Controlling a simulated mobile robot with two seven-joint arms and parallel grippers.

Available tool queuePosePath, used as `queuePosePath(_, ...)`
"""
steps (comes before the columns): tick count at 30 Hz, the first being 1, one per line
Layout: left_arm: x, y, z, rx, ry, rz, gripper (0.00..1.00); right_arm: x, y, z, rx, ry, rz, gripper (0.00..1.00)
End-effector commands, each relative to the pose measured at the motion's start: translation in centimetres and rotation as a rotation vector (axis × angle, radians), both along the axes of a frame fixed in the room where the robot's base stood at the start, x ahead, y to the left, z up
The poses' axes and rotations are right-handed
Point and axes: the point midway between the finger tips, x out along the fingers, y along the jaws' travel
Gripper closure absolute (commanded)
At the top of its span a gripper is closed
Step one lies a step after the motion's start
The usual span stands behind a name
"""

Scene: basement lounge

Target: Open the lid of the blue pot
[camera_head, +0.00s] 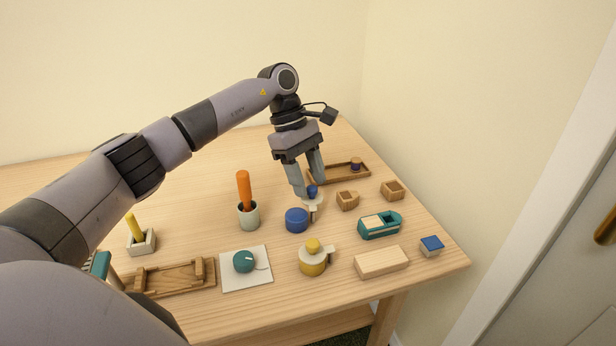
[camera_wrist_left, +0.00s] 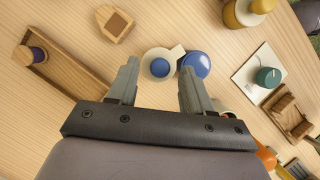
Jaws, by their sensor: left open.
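The blue pot (camera_head: 296,220) stands on the table in the middle of the head view. Its round blue shape also shows in the left wrist view (camera_wrist_left: 197,65). A white lid with a blue knob (camera_wrist_left: 159,67) lies to one side of the blue body, its small pale tab reaching toward that body. Whether the tab joins them is unclear. My left gripper (camera_head: 311,189) is open over the lid, with the knob between its fingertips. The fingers partly hide the lid in the head view. My right gripper is not in view.
A yellow pot (camera_head: 313,264) with a white lid stands nearer. A grey cup (camera_head: 248,216) with an orange handle is to the left. Wooden blocks, a teal toy (camera_head: 380,226) and a wooden tray (camera_head: 346,174) lie to the right and behind. The table's right edge is near.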

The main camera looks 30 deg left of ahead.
Motion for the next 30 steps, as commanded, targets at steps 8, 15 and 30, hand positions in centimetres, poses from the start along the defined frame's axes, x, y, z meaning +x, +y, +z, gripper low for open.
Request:
queuePosePath(8,0.3,1.7,4.1,0.000,-0.004,0.003,0.50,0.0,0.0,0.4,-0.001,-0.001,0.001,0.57)
queuePosePath(15,0.4,2.5,6.3,0.000,-0.003,0.001,0.50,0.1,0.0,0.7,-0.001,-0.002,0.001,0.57)
queuePosePath(30,0.4,2.6,6.4,0.000,-0.001,0.000,0.50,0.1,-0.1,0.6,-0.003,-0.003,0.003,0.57)
